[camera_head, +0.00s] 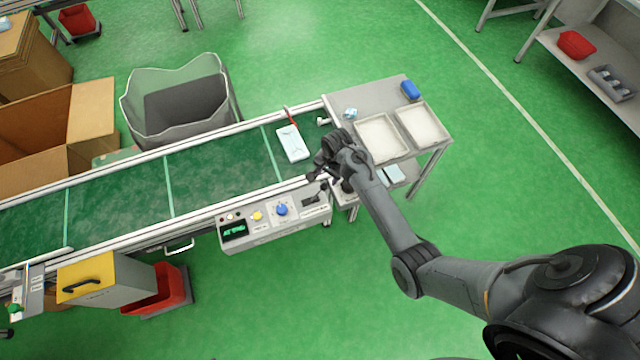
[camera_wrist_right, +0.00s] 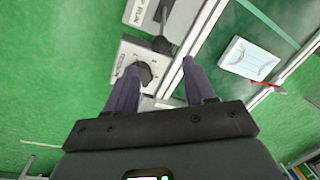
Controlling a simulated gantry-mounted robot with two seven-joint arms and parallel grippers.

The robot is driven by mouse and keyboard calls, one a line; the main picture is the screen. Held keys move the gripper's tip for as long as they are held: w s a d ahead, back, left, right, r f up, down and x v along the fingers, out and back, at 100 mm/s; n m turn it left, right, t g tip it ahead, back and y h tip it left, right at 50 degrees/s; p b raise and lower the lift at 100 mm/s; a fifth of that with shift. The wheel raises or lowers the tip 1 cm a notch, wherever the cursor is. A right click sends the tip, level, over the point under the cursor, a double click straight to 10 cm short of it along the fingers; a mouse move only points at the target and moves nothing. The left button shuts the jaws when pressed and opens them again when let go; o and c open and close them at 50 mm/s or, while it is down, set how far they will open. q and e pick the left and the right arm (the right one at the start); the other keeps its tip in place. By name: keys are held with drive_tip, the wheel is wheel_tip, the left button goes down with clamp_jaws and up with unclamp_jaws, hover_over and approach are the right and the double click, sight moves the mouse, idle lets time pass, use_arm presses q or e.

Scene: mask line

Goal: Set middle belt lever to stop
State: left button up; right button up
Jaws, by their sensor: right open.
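The belt lever (camera_wrist_right: 165,24) is a thin rod with a dark ball end, rising from a slotted light panel on the control box (camera_head: 262,235) at the belt's near edge. In the head view the lever's slot lies at the right end of the box, partly hidden by my right gripper (camera_head: 318,176). In the right wrist view the gripper (camera_wrist_right: 160,70) is open and empty, and the lever's ball appears just beyond and between its fingertips. I cannot tell whether they touch. The lever's setting is unreadable. My left gripper is not in view.
A dark rotary knob (camera_wrist_right: 143,73) on a second light panel shows by the left finger. A white pack (camera_head: 292,142) lies on the green belt (camera_head: 205,178). White trays (camera_head: 424,126) stand right.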

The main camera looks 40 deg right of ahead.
sight(325, 185)
drive_tip(key=f+b, duration=0.1)
drive_tip(key=f, duration=0.2)
drive_tip(key=f+b, duration=0.1)
drive_tip(key=f, duration=0.3)
drive_tip(key=w+f+b, duration=0.1)
drive_tip(key=f, duration=0.2)
drive_tip(key=shift+w+a+f, duration=0.1)
drive_tip(key=shift+a+f, duration=0.05)
drive_tip(key=shift+f, duration=0.05)
clamp_jaws()
